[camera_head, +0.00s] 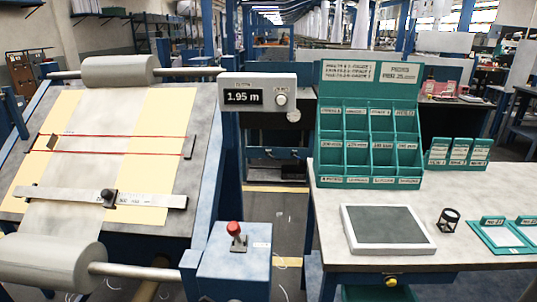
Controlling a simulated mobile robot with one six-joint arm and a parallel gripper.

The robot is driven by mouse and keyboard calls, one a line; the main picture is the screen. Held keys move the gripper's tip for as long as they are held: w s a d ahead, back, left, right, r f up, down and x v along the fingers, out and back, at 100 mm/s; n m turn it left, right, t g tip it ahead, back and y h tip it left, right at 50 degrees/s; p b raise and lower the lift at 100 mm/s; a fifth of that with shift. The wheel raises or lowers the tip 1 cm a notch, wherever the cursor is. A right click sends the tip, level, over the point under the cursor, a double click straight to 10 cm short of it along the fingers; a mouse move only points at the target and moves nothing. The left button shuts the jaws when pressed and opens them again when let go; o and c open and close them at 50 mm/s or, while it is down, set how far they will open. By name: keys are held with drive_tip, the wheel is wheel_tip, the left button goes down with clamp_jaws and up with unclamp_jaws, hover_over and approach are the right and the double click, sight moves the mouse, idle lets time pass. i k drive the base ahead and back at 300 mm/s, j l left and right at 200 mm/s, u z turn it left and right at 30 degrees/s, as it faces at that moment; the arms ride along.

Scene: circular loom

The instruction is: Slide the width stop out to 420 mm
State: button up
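The width stop looks to be the small dark slider with a round knob (108,197) on a pale metal scale bar (60,194). The bar lies across the front of the sloped inspection board (165,120) at the left. The slider sits right of the bar's middle, next to dark printed marks. The numbers on the bar are too small to read, so I cannot tell its setting. My gripper is not in view.
A fabric roll (45,262) lies in front of the bar, and another roll (118,70) is behind. A blue box with a red lever (234,232) and a display reading 1.95 m (258,96) stand right of the board. A table (480,205) with a green rack (368,125) is at right.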

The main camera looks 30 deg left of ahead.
sight(109, 196)
drive_tip(key=u, duration=2.25)
